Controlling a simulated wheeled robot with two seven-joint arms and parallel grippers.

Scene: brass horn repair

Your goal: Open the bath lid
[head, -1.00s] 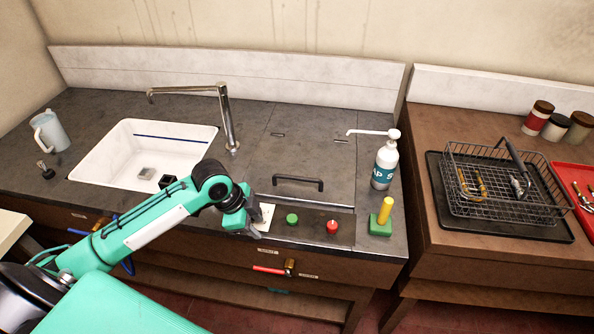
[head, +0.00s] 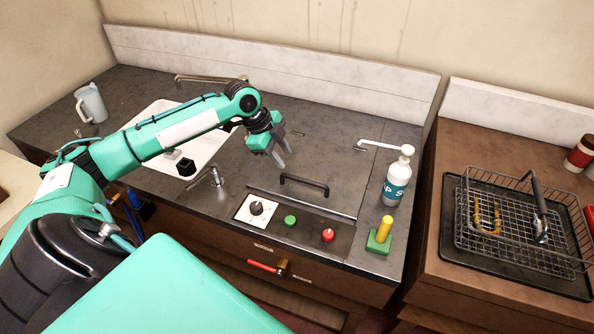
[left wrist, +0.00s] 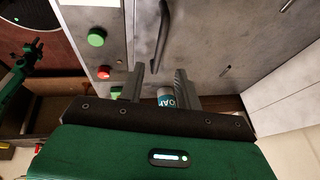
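The bath lid (head: 325,152) is a grey panel lying flat and shut in the dark counter. Its black bar handle (head: 304,182) stands near the front edge; the handle also shows in the left wrist view (left wrist: 161,35). My left gripper (head: 281,158) is above the lid, behind and a little left of the handle in the head view. Its two fingers are apart with nothing between them that they touch; they also show apart in the left wrist view (left wrist: 159,80).
In front of the lid are a dial (head: 257,208), a green button (head: 290,221) and a red button (head: 328,235). A soap bottle (head: 397,181) and a green block with a yellow handle (head: 380,237) stand to the right. My left arm partly covers the sink (head: 158,110).

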